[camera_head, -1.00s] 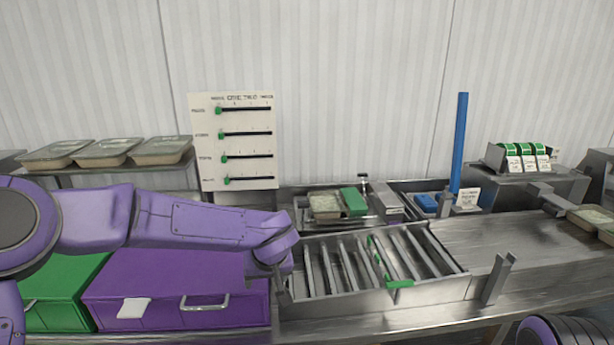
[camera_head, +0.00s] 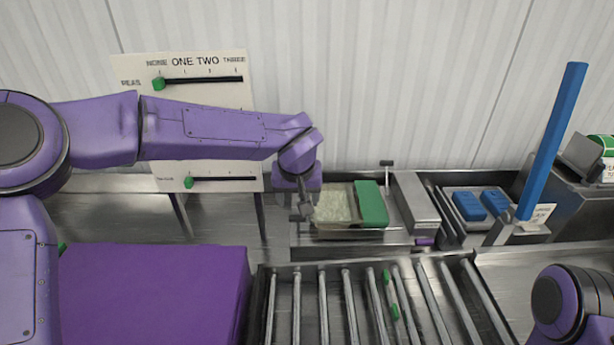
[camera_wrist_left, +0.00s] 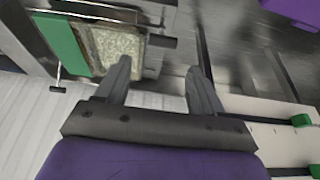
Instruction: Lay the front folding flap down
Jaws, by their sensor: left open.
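My left gripper (camera_head: 302,208) is at the left edge of the rice-filled tray (camera_head: 332,206) on the metal station behind the rollers. In the left wrist view, its fingers (camera_wrist_left: 160,72) are apart with nothing between them. One finger is close to the edge of the rice tray (camera_wrist_left: 122,48); I cannot tell whether they touch. A green block (camera_head: 371,204) lies along the tray's right side and also shows in the left wrist view (camera_wrist_left: 62,42). I cannot clearly make out the front folding flap. My right gripper is out of view.
A roller section (camera_head: 334,305) lies in front of the station, and a purple box (camera_head: 150,295) is at lower left. A slider board (camera_head: 225,93) is behind my left arm. A blue post (camera_head: 552,140) and a bin with blue blocks (camera_head: 481,204) are to the right.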

